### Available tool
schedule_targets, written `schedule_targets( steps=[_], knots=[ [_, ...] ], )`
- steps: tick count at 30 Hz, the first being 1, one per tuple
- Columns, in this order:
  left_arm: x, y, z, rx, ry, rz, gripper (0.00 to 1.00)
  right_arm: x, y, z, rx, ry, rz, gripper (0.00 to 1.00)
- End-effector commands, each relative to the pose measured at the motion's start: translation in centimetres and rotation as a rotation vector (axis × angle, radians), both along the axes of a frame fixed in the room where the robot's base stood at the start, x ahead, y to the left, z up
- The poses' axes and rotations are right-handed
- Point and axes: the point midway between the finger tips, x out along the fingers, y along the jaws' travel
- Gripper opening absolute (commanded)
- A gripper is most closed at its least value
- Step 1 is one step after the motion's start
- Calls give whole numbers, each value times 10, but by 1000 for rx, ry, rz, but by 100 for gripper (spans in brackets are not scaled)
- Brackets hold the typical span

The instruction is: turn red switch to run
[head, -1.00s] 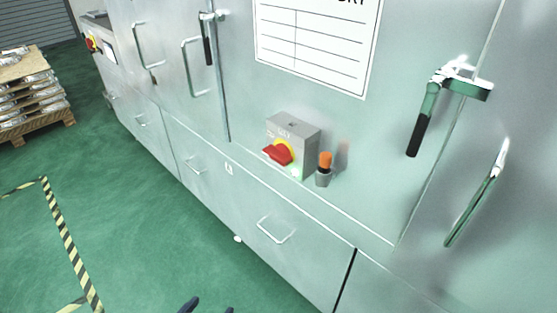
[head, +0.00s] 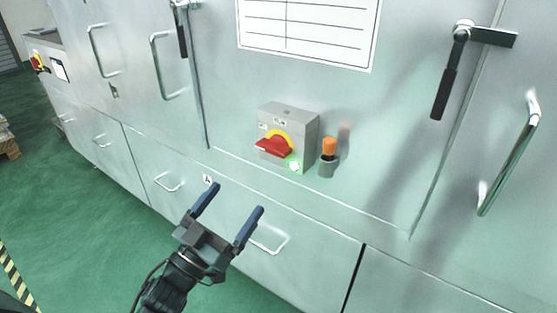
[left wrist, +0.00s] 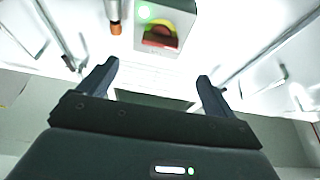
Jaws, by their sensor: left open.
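The red switch (head: 273,147) is a red rotary handle on a yellow disc, on the front of a grey box (head: 302,127) fixed to the cabinet. A green light glows below and right of the handle. The switch (left wrist: 160,38) shows upside down at the top of the left wrist view. My left gripper (head: 234,203) is open and empty, below and left of the switch and apart from it. Its two fingers (left wrist: 157,82) also show in the left wrist view, pointing toward the box. My right gripper is not in view.
An orange-topped grey knob (head: 328,157) stands just right of the box. A black-gripped lever (head: 447,85) and a bar handle (head: 511,155) are farther right. A drawer handle (head: 270,243) lies behind my left gripper. A white chart (head: 310,28) hangs above.

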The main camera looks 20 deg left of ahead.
Motion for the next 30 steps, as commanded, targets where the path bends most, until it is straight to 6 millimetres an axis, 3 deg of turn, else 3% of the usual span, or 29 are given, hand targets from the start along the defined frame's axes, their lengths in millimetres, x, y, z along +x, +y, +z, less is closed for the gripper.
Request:
schedule_targets(
  steps=[8, 18, 30],
  knots=[
    [43, -16, 23, -1, -3, 1, 91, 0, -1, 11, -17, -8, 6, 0],
    [97, -35, 44, 0, 1, 2, 91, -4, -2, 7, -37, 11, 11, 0],
    [110, -40, 48, -1, 4, 2, 91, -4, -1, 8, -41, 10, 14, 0]
  ],
)
